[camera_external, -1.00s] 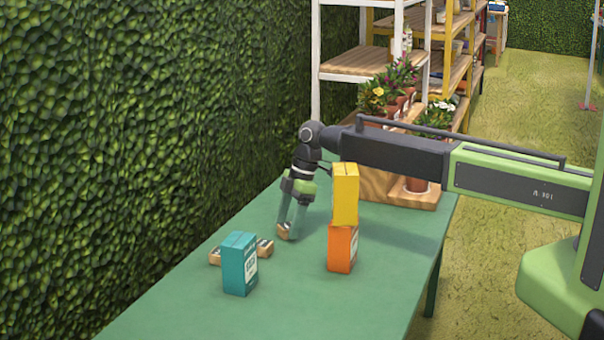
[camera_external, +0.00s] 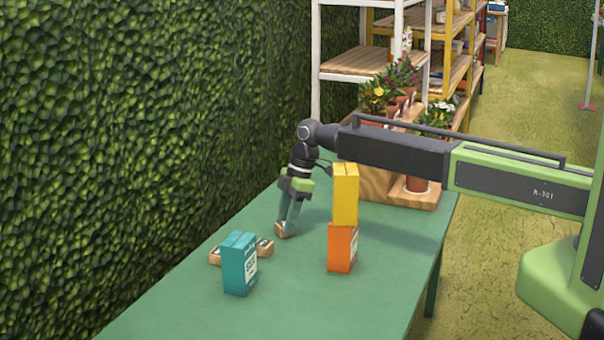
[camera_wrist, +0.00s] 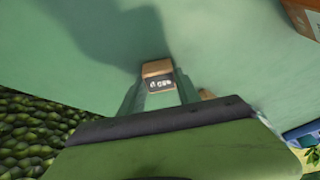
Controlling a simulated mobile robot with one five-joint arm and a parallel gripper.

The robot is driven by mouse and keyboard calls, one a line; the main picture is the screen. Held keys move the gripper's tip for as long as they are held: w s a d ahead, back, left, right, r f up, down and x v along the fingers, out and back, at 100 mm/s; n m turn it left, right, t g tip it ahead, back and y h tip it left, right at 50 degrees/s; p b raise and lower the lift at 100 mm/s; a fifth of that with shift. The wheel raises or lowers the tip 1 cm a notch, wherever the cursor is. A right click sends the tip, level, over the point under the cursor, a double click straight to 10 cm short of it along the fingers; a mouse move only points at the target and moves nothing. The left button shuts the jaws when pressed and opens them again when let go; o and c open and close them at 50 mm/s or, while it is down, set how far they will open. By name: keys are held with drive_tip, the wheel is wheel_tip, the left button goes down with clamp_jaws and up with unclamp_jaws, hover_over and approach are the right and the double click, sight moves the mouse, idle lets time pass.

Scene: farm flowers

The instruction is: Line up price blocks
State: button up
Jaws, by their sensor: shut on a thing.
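My gripper (camera_external: 284,222) is shut on a small wooden price block (camera_external: 281,230), at or just above the green table. In the wrist view the same block (camera_wrist: 158,74) shows between the fingertips, with dark and white marks on its face. Two more wooden price blocks lie on the table near the hedge: one (camera_external: 215,256) at the left of the teal box and one (camera_external: 265,247) at its right. The teal box hides the space between them. My gripper is beyond these two blocks, slightly to the right.
A teal box (camera_external: 239,265) stands in front of the blocks. A yellow box (camera_external: 345,196) sits on an orange box (camera_external: 342,249) to the right of my gripper. A wooden plant stand (camera_external: 375,184) is behind. The front of the table (camera_external: 300,310) is clear.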

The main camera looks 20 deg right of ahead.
drive_tip(key=shift+w+a, duration=0.1)
drive_tip(key=shift+w, duration=0.35)
drive_tip(key=o, duration=1.4)
drive_tip(key=p+v, duration=1.6)
drive_tip(key=v, duration=0.1)
drive_tip(key=shift+s+r+p, duration=0.1)
drive_tip(key=shift+r+p, duration=0.05)
drive_tip(key=shift+p, duration=0.15)
